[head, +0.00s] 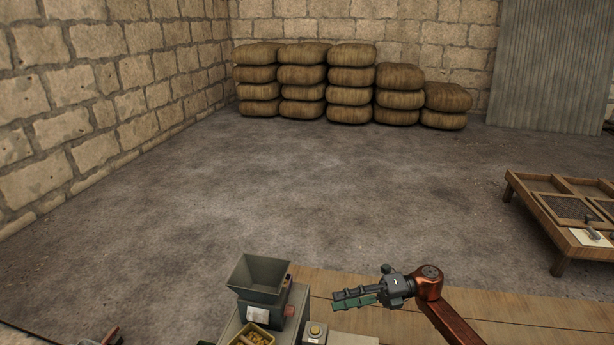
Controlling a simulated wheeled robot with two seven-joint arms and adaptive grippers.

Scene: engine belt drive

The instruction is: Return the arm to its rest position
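My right arm, copper-coloured, comes in from the bottom right. Its dark grey and green gripper (340,299) points left above the wooden bench top (510,315). Its two fingers lie close together in this view, and I cannot tell whether there is a gap between them. I see nothing clearly held in it. The gripper is to the right of the grey hopper machine (262,275) and apart from it in the picture. My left gripper is not clearly seen; only a small red and grey part shows at the bottom left edge, and I cannot tell what it is.
A yellow bin (242,338) with small brass-coloured pieces and a small box with a round button (315,331) stand by the hopper machine. A low wooden table (560,225) with framed compartments is at the right. Stacked sacks (350,78) line the back wall. The floor between is clear.

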